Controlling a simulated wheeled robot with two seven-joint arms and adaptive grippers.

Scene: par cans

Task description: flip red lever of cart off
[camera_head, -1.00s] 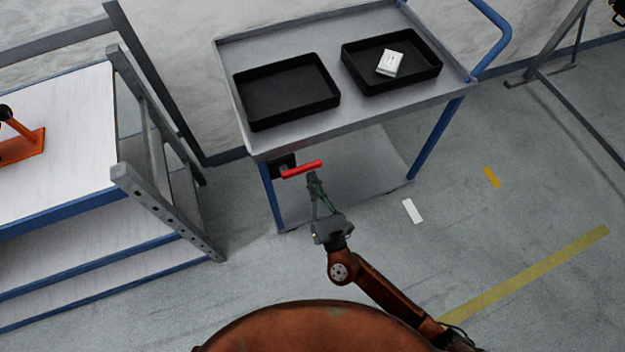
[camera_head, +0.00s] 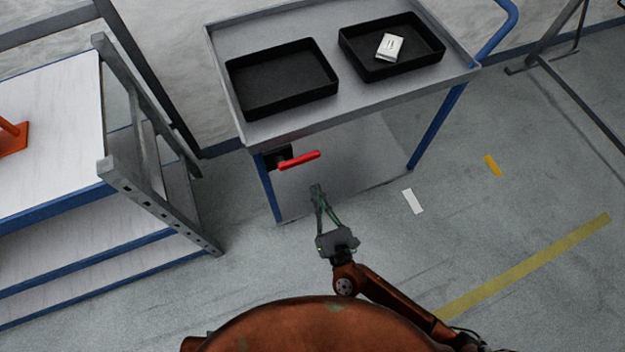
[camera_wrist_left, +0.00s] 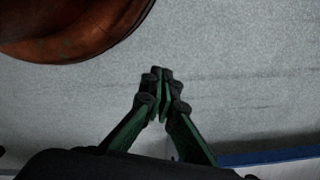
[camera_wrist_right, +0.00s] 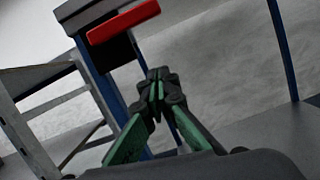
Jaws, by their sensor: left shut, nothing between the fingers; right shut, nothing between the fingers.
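The red lever (camera_head: 299,160) sits on a black mount (camera_head: 277,157) at the front left of the cart (camera_head: 355,110), under its top tray. The lever lies nearly level, pointing right and tilted slightly up. In the right wrist view the red lever (camera_wrist_right: 124,22) shows above and left of the fingertips. My right gripper (camera_head: 316,188) is shut and empty, just below and in front of the lever, apart from it. Its closed fingers also show in the right wrist view (camera_wrist_right: 157,85). My left gripper (camera_wrist_left: 160,78) is shut and empty over bare floor; it is not seen in the head view.
Two black trays (camera_head: 282,80) (camera_head: 392,46) stand on the cart, the right one holding a white box (camera_head: 389,47). A workbench (camera_head: 50,175) with a grey frame stands to the left. The floor right of the cart is clear, with yellow tape (camera_head: 525,268).

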